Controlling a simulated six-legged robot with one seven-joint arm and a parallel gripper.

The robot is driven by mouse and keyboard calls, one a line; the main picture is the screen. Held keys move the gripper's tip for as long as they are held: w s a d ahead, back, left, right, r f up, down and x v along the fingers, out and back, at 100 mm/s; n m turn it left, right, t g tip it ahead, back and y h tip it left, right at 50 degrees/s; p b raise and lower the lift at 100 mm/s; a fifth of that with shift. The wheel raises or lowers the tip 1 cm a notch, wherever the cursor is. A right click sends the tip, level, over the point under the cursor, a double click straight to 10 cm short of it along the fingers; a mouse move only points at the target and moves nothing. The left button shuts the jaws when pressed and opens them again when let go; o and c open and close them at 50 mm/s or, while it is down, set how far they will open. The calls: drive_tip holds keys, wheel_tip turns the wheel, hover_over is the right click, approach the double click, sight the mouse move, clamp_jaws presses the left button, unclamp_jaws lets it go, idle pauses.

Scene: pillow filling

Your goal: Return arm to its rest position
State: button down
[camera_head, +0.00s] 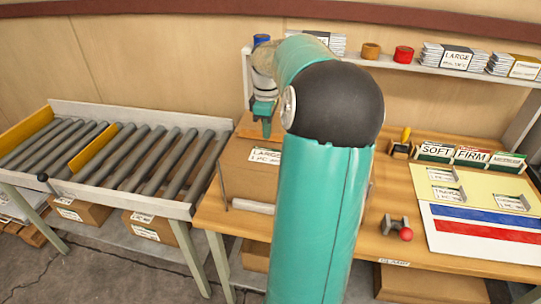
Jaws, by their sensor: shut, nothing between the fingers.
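My arm rises through the middle of the view as a thick teal link with a dark grey rounded joint and bends over toward the back. My gripper (265,130) is at the far end of the arm, pointing down above the left part of the wooden workbench (378,240). It is small in this view and looks shut and empty. It hangs over a brown cardboard box (247,180) labelled LARGE. My own arm hides part of the bench and of the box.
A roller conveyor (120,155) with yellow dividers stands at the left. A shelf (440,70) with packets and small cups runs behind the bench. SOFT and FIRM card holders (470,155), a red-knobbed tool (397,228) and a striped board (485,232) are at the right.

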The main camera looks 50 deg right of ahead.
idle(0.3)
drive_tip(key=w+a+r+m+t+h, duration=0.1)
drive_tip(key=a+r, duration=0.2)
drive_tip(key=a, duration=0.9)
drive_tip(key=w+a+r+m+t+h, duration=0.1)
drive_tip(key=w+a+r, duration=0.1)
drive_tip(key=a, duration=1.1)
drive_tip(key=s+a+m+t+y, duration=0.1)
drive_tip(key=s+a, duration=0.4)
drive_tip(key=a, duration=0.3)
drive_tip(key=s+a+f+m+t+y, duration=0.1)
drive_tip(key=s+a+t, duration=0.1)
drive_tip(key=s+a, duration=0.4)
drive_tip(key=shift+a+f+m+t, duration=0.3)
drive_tip(key=shift+a+m, duration=0.1)
drive_tip(key=shift+a, duration=0.7)
